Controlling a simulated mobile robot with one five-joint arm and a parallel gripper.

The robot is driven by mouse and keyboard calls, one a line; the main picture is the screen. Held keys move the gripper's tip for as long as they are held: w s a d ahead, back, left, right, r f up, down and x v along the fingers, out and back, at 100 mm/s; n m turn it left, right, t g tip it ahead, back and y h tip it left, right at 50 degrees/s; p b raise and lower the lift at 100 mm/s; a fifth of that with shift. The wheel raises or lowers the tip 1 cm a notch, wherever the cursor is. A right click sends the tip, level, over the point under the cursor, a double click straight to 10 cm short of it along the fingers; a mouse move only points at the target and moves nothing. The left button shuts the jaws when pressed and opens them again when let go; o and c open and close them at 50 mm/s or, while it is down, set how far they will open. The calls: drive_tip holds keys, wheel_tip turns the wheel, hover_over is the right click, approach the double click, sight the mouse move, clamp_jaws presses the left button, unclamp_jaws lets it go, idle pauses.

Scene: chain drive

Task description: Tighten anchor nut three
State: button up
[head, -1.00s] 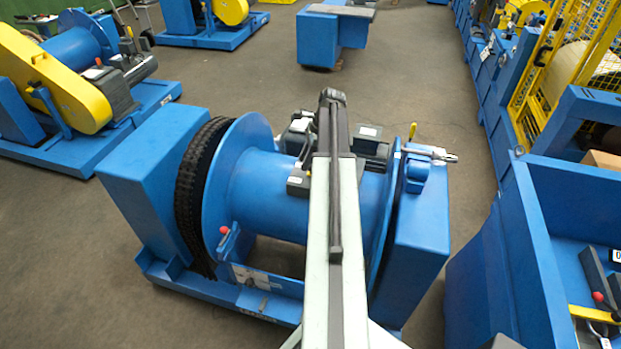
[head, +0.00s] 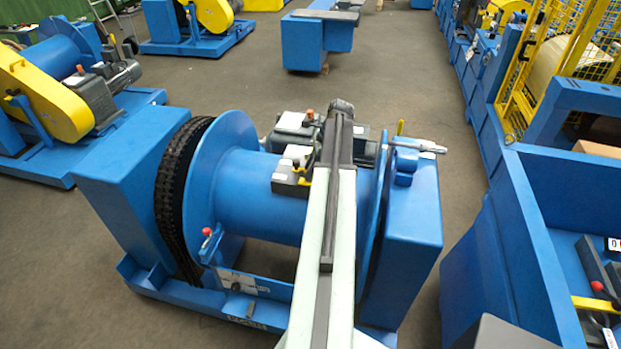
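A blue drive unit (head: 265,195) with a wide drum stands in front of me, with a dark roller chain (head: 178,195) around its left flange. My pale arm reaches up from the bottom of the head view across the drum, and its dark far end lies near the motor behind. My gripper does not show; it is hidden or out of view. No anchor nut can be made out. A silver tool-like piece (head: 418,146) lies across the top of the right housing (head: 415,215).
A blue open bin (head: 515,230) stands close on the right, with a yellow cage (head: 550,75) behind it. Another drive with a yellow guard (head: 50,95) is at far left. A blue bench (head: 318,42) stands behind. Grey floor is free between them.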

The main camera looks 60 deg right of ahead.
drive_tip(key=shift+b+x, duration=0.3)
drive_tip(key=shift+x, duration=0.55)
drive_tip(key=shift+r, duration=0.1)
clamp_jaws()
drive_tip(key=shift+a+m+h, duration=0.15)
drive_tip(key=shift+m+h, duration=0.15)
drive_tip(key=shift+m, duration=0.6)
drive_tip(key=shift+m+t, duration=0.4)
drive_tip(key=shift+m, duration=0.4)
